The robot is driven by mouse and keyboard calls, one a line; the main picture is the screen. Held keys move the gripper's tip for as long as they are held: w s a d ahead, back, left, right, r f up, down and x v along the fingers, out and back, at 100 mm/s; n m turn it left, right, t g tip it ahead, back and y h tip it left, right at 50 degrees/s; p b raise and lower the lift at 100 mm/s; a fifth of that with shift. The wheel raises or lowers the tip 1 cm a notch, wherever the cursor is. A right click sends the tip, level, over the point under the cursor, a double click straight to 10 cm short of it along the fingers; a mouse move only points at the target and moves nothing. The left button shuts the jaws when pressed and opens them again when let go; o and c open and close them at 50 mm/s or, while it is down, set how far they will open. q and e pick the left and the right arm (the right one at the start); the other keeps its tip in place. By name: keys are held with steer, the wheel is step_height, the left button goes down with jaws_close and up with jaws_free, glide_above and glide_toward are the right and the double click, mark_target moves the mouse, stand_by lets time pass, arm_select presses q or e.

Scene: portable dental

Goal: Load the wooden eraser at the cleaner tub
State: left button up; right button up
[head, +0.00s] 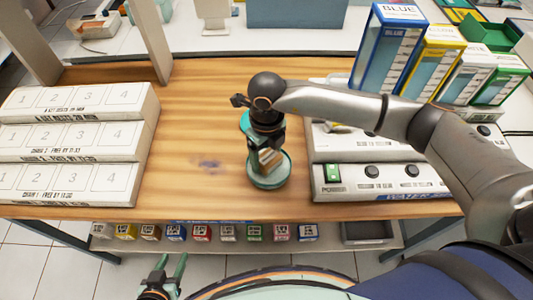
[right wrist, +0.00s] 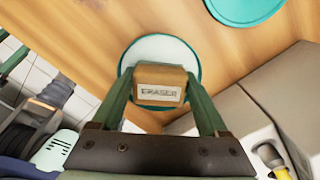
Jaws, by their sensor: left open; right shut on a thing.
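The wooden eraser (right wrist: 158,86), a tan block with a white label reading "ERASER", is between the fingers of my right gripper (right wrist: 160,92). My right gripper (head: 268,152) is shut on the eraser (head: 270,160) over a round teal-rimmed tub (head: 284,178) near the front of the wooden bench. In the right wrist view the tub's pale inside (right wrist: 160,48) shows behind the eraser. How far the eraser is above the tub floor cannot be told. My left gripper (head: 168,264) is open and empty, below the bench's front edge at lower left.
A second teal round piece (head: 244,120) lies just behind the tub, partly hidden by my right gripper. White numbered boxes (head: 70,140) fill the bench's left side. A white device with knobs (head: 382,180) stands close on the right. Bare wood (head: 200,120) lies left of the tub.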

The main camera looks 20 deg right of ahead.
mark_target(267, 155)
steer(key=shift+r+p, duration=2.25)
steer(key=shift+r, duration=1.25)
steer(key=n, duration=0.1)
steer(key=r+n, duration=0.1)
steer(key=shift+d+n, duration=0.3)
steer(key=shift+d, duration=0.1)
steer(key=s+d+r+n, duration=0.2)
steer(key=d+r+n, duration=0.1)
steer(key=n, duration=1.1)
steer(key=s+d+r+n, duration=0.3)
steer(key=d+r+n, duration=0.1)
steer(key=n, duration=1)
steer(key=shift+r, duration=0.9)
